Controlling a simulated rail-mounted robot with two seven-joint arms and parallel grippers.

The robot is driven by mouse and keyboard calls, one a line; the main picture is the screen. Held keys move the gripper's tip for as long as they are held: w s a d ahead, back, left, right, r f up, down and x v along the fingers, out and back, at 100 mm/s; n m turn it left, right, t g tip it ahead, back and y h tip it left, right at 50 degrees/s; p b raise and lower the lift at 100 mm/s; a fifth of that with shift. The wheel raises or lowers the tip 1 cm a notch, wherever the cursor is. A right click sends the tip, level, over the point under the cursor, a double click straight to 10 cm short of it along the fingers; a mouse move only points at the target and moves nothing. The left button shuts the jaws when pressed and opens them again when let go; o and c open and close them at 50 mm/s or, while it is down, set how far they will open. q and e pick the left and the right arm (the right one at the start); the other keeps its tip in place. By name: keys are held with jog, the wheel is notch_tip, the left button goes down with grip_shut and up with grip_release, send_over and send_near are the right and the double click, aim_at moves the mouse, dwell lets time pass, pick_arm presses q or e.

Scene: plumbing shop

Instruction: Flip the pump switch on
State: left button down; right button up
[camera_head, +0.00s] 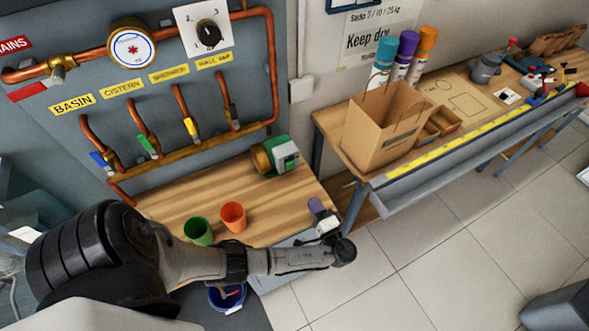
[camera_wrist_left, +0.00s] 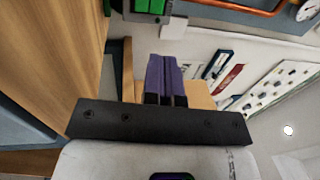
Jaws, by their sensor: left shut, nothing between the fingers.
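A green and white pump (camera_head: 280,155) with a brass end lies on the wooden bench, against the grey pipe panel. Its green body (camera_wrist_left: 150,6) also shows at the top edge of the left wrist view. A black rotary knob (camera_head: 208,35) sits on a white plate marked with numbers, high on the panel. A small white box (camera_head: 300,90) is on the wall right of the panel; I cannot tell which of these is the pump switch. My left gripper (camera_head: 316,206), with purple fingers (camera_wrist_left: 165,72), is shut and empty near the bench's right end, apart from the pump.
A green cup (camera_head: 199,231) and an orange cup (camera_head: 233,216) stand on the bench (camera_head: 170,205) beside my left arm. Copper pipes with coloured valves (camera_head: 190,127) run along the panel. A second table with a paper bag (camera_head: 385,125) stands right. Tiled floor lies clear between.

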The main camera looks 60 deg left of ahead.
aim_at(291, 163)
pick_arm(q)
jog(key=a, duration=0.4)
jog(key=a+r+p, duration=0.1)
jog(key=a, duration=0.4)
jog(key=a+r, duration=0.1)
jog(key=a, duration=0.4)
jog(key=shift+w, duration=0.3)
jog(key=shift+d, duration=0.1)
